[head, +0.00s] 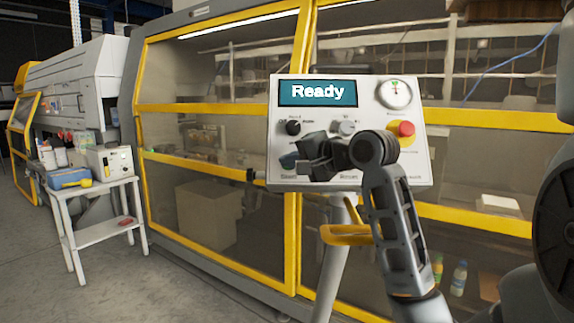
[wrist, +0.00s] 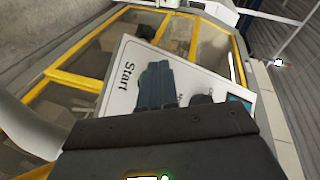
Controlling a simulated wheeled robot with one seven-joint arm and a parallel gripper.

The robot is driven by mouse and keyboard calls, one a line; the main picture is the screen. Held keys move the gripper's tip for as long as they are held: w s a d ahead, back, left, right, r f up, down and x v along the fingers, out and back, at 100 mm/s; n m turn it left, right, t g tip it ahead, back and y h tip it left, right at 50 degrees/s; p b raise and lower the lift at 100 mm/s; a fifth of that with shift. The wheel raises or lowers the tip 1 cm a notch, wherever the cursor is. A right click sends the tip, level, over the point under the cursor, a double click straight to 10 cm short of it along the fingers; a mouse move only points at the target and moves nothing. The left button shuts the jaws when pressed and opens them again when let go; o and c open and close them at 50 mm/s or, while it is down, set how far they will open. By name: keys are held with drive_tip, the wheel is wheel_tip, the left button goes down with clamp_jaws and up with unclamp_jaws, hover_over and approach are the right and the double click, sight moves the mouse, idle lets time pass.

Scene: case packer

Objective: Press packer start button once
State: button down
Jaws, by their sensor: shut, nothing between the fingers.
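The packer's control panel (head: 420,165) stands on a post, and its screen (head: 318,92) reads "Ready". My gripper (head: 291,160) is shut and empty in front of the panel's lower left, just above the "Start" label (head: 289,178). In the wrist view the shut fingers (wrist: 155,70) reach over the panel (wrist: 115,95) beside the large word "Start". A sliver of green, likely the start button (wrist: 142,77), shows at the edge of the fingers. The rest of it is hidden, and I cannot tell whether the fingers touch it.
A red stop button (head: 404,129), a round dial (head: 394,93), a black knob (head: 293,127) and a grey knob (head: 347,127) are on the panel. Yellow-framed packer doors (head: 150,215) stand behind. A white side table (head: 95,195) is at left, with open floor before it.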

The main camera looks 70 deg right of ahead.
drive_tip(key=shift+w+d+f, duration=0.2)
drive_tip(key=shift+d+f, duration=0.2)
drive_tip(key=shift+d, duration=0.25)
idle(1.4)
drive_tip(key=shift+r+p, duration=0.1)
drive_tip(key=shift+p, duration=0.3)
drive_tip(key=shift+s+a+r+p, duration=0.2)
drive_tip(key=shift+a+r+p, duration=0.1)
drive_tip(key=shift+a+p, duration=0.3)
drive_tip(key=a+p, duration=0.1)
drive_tip(key=s+a+r+p, duration=0.1)
drive_tip(key=a+r+p, duration=0.1)
drive_tip(key=a, duration=0.1)
drive_tip(key=shift+s+a+r+p, duration=0.1)
drive_tip(key=shift+s+r+p, duration=0.15)
drive_tip(key=shift+p, duration=0.1)
idle(0.5)
